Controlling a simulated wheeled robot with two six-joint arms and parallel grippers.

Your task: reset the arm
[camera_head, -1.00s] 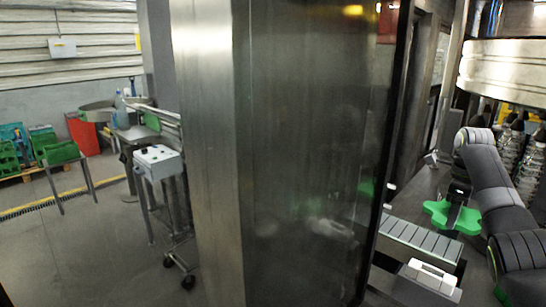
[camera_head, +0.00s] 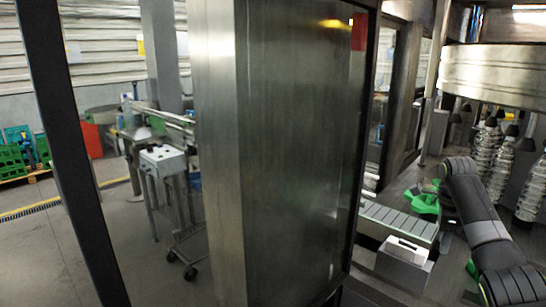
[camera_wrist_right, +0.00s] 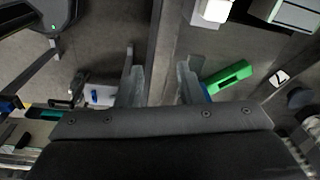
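My right arm (camera_head: 478,215) comes in from the right in the head view, bent over beside the conveyor and a green star-shaped wheel. Its gripper end is mostly hidden behind the arm there. In the right wrist view my right gripper (camera_wrist_right: 161,84) has its two fingers wide apart, with nothing between them but the floor and a grey beam beyond. My left gripper is not in view.
A tall steel cabinet (camera_head: 285,150) fills the middle. Right of it are a slatted conveyor (camera_head: 398,221), a pale box (camera_head: 404,255), the green wheel (camera_head: 424,203) and clear bottles (camera_head: 500,165). A dark post (camera_head: 68,150) stands at left. A control-box cart (camera_head: 163,158) stands on open floor.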

